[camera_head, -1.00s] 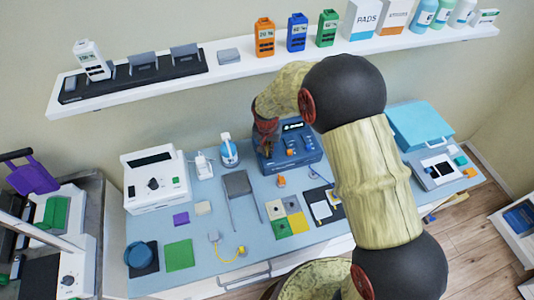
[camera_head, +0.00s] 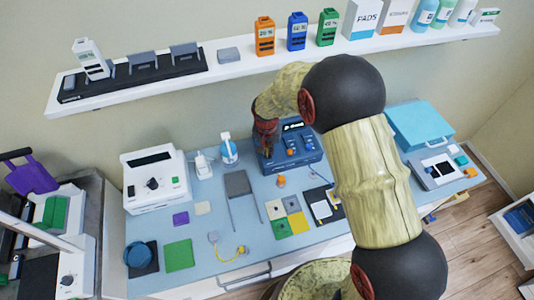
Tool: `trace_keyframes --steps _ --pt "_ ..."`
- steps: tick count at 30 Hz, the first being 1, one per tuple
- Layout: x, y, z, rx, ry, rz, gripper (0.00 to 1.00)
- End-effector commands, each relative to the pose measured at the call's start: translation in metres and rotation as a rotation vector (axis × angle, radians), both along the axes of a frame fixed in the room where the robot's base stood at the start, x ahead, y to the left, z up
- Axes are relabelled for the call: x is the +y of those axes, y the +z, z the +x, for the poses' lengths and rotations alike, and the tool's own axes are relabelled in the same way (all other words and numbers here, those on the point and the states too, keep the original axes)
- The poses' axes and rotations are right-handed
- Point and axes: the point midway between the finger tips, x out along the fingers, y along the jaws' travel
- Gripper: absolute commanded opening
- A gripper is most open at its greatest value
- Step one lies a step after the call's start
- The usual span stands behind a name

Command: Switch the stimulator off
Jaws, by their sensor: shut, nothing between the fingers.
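A dark blue device (camera_head: 311,160) with a lit display (camera_head: 293,127) stands at the back of the blue table; it looks like the stimulator. Its sloped front carries small blue and orange controls (camera_head: 307,148). My gripper (camera_head: 266,152) is shut and empty, pointing down at the left end of this device. It covers the device's left part, so I cannot tell whether it touches a switch there. The display's text is too small to read for certain.
A white unit with a knob (camera_head: 170,196) stands at the left of the table (camera_head: 210,250). A blue-and-white spray bottle (camera_head: 229,153) stands just left of my gripper. Small coloured pads lie in front. A wall shelf (camera_head: 225,75) with bottles and boxes runs above.

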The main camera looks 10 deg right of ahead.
Motion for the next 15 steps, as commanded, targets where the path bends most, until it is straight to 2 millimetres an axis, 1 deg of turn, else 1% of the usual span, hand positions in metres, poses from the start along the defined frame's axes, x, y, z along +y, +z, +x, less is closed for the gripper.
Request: trace_keyframes --steps 15 --pt "0.0000 -0.0076 0.0000 0.000 0.000 0.000 0.00"
